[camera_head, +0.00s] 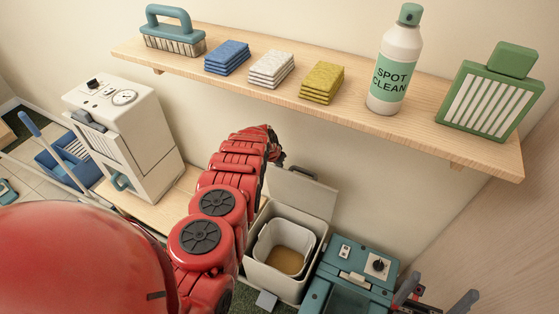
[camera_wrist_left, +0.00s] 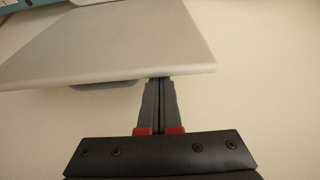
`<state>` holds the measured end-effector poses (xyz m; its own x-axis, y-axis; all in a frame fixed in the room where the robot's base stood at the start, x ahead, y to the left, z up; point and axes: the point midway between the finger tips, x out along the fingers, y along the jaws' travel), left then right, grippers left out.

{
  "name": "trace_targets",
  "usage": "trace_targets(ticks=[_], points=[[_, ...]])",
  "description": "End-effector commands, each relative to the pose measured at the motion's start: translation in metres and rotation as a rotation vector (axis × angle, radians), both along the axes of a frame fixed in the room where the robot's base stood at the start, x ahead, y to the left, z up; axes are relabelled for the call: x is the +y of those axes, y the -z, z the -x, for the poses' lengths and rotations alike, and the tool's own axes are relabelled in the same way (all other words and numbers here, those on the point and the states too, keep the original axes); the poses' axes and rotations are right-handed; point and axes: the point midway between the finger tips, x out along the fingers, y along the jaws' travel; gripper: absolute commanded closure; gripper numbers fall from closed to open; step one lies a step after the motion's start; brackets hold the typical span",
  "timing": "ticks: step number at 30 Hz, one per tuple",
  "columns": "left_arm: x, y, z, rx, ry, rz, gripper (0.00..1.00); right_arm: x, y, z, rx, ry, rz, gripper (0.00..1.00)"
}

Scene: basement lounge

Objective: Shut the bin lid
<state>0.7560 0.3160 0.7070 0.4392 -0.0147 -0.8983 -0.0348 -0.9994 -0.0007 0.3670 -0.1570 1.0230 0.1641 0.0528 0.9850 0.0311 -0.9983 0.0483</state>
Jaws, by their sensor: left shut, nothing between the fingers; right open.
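The bin (camera_head: 311,279) is a pale box with an inner bucket, standing below the shelf against the wall. Its lid (camera_head: 302,194) is raised upright at the back, so the bin is open. My left arm reaches over the bin's left side, and the arm hides part of the lid. In the left wrist view, my left gripper (camera_wrist_left: 158,82) is shut and empty, its fingertips at the near edge of the pale lid (camera_wrist_left: 110,45); I cannot tell whether they touch. My right gripper (camera_head: 435,299) is open at the bottom right, away from the bin.
A wooden shelf (camera_head: 360,125) overhangs the bin, holding a brush, sponges, a spray bottle and a green item. A teal machine (camera_head: 345,285) stands close to the bin's right. A white machine (camera_head: 128,135) is at the left.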

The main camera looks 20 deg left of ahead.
Motion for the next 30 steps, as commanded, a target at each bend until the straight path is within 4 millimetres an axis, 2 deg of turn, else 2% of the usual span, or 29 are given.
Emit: trace_targets(ticks=[6,14,30], points=[[-0.001,0.004,0.009,0.009,0.000,0.002,1.00,0.000,-0.011,0.000,0.000,0.000,0.000,0.00],[0.000,0.005,0.011,0.007,-0.001,0.002,1.00,0.000,-0.015,0.000,0.000,0.000,0.000,0.00],[0.001,0.003,0.021,0.004,-0.001,-0.001,1.00,0.000,-0.039,0.000,0.000,0.000,0.000,0.00]])
